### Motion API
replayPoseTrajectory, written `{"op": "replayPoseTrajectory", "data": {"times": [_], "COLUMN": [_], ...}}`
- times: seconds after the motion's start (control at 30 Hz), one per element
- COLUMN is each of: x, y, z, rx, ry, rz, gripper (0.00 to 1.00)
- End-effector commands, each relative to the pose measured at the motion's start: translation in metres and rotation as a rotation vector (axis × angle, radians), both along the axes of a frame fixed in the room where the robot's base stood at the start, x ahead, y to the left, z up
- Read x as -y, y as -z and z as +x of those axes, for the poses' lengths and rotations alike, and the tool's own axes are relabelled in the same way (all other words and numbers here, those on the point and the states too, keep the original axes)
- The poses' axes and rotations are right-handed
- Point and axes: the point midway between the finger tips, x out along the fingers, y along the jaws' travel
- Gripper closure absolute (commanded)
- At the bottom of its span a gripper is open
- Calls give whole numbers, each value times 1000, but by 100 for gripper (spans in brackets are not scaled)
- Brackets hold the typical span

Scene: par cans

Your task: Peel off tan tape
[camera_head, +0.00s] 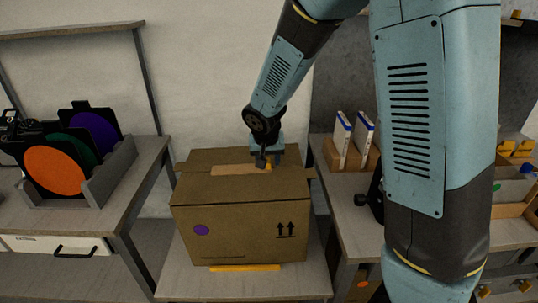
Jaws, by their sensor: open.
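A closed brown cardboard box (240,228) stands upright on a low shelf, with a purple dot and black up-arrows on its front. A strip of tan tape (232,170) lies across the middle of its top, and its right end is close to my gripper. My gripper (268,163) is open and points down at the right part of the box top, at or just above the tape's end.
A left table holds a grey rack (105,178) with orange, green and purple discs (53,170). A right table holds a wooden holder (344,158) with white-and-blue items. A yellow strip (245,268) lies at the box's front base. My arm hides part of the right side.

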Motion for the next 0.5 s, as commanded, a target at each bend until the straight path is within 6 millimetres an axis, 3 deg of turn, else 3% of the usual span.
{"op": "replayPoseTrajectory", "data": {"times": [0.3, 0.5], "x": [0, 0], "y": [2, 2], "z": [1, 1], "rx": [0, 0], "ry": [0, 0], "rz": [0, 0], "gripper": [53, 71]}}
